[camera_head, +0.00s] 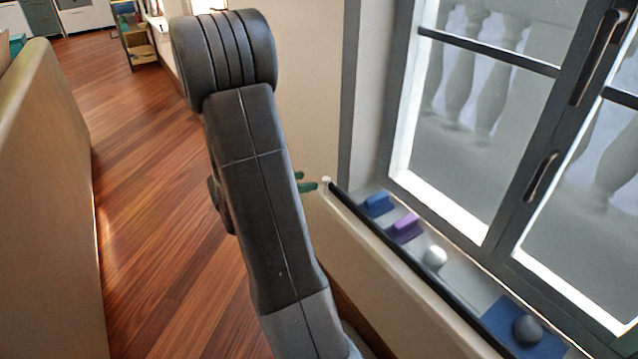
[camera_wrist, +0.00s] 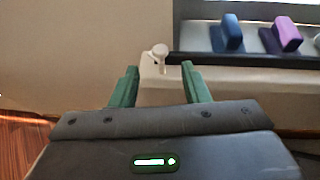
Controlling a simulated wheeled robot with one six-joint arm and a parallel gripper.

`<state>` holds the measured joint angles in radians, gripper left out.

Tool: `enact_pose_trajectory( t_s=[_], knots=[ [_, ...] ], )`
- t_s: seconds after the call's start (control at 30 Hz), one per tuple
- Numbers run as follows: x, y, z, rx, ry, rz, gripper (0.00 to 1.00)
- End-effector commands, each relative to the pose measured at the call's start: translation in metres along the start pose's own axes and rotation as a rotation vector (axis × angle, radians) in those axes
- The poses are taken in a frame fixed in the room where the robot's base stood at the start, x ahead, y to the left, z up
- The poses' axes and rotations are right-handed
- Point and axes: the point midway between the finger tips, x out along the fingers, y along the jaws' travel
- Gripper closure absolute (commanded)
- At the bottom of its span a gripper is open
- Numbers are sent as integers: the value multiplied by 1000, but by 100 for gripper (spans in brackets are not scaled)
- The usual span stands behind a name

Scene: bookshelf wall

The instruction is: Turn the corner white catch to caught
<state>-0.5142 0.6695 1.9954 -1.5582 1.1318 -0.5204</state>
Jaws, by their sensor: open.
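The corner white catch (camera_head: 326,181) is a small pale knob at the far end of the window ledge, by the end of the black rail. In the wrist view the catch (camera_wrist: 159,50) has a rounded head on a short stem, with a small dark part beside it. My gripper (camera_head: 307,182) has green fingers, partly hidden behind my arm. In the wrist view my gripper (camera_wrist: 160,76) is open and empty, its fingertips on either side of the catch's line and a little short of it. I see no contact. Whether the catch is caught cannot be told.
On the sill stand a blue block (camera_head: 378,204), a purple block (camera_head: 405,228), a white ball-shaped knob (camera_head: 435,256) and a dark ball (camera_head: 527,328) on a blue plate. The black rail (camera_head: 400,257) edges the sill. Wooden floor (camera_head: 150,180) lies open at left.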

Motion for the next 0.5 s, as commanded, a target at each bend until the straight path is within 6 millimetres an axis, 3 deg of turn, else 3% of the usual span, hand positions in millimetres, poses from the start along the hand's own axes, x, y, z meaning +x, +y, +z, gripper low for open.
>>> enact_pose_trajectory(
  t_s=[0.2,0.5],
  knots=[
    [39,-1,-2,1,0,-3,58],
    [63,0,0,1,0,0,58]
  ],
)
